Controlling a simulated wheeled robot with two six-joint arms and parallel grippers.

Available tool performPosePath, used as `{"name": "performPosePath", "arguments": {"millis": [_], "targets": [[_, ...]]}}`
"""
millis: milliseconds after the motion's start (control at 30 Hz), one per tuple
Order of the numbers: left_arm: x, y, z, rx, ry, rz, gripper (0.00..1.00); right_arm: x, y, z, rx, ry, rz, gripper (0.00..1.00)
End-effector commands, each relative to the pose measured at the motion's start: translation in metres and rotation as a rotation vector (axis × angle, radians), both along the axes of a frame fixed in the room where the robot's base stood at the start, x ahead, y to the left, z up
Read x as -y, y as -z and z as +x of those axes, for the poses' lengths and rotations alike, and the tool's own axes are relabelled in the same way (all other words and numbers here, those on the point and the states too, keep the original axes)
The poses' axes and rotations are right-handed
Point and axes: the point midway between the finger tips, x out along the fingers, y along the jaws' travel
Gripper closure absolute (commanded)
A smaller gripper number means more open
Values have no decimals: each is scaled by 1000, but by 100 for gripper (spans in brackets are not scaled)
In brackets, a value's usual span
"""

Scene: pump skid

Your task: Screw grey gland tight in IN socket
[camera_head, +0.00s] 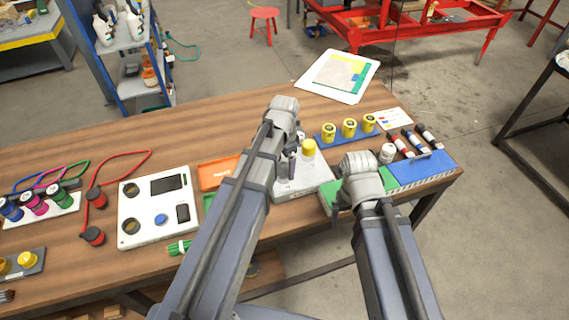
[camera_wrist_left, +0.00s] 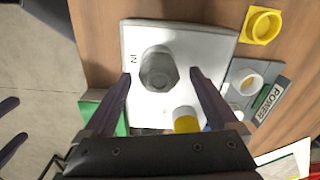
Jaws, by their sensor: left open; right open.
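A grey gland (camera_wrist_left: 158,70) stands in the socket beside the IN mark on a white box (camera_wrist_left: 205,45); how deep it sits I cannot tell. The box also shows in the head view (camera_head: 312,186), where my arm mostly hides the gland. My left gripper (camera_wrist_left: 161,74) is open, one finger on each side of the gland with gaps visible. It also shows in the head view (camera_head: 290,160), over the box. A yellow piece (camera_wrist_left: 186,121) stands on the same box. My right gripper (camera_head: 342,214) is open and empty, near the green tray (camera_head: 348,197).
Several yellow pieces (camera_head: 349,127) stand on a blue holder behind the box. A white panel (camera_head: 157,207) and an orange tray (camera_head: 216,173) lie to the left. Bare wood shows at the back left.

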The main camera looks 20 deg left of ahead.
Motion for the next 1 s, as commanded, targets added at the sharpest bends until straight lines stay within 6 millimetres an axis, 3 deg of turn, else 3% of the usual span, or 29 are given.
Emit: {"name": "performPosePath", "arguments": {"millis": [200,467,800,1000], "targets": [[0,0,0,0,-241,0,7,0,0,0,0,0,0,7],[0,0,0,0,-310,0,7,0,0,0,0,0,0,7],[0,0,0,0,-656,0,7,0,0,0,0,0,0,7],[0,0,0,0,-698,0,7,0,0,0,0,0,0,7]]}}
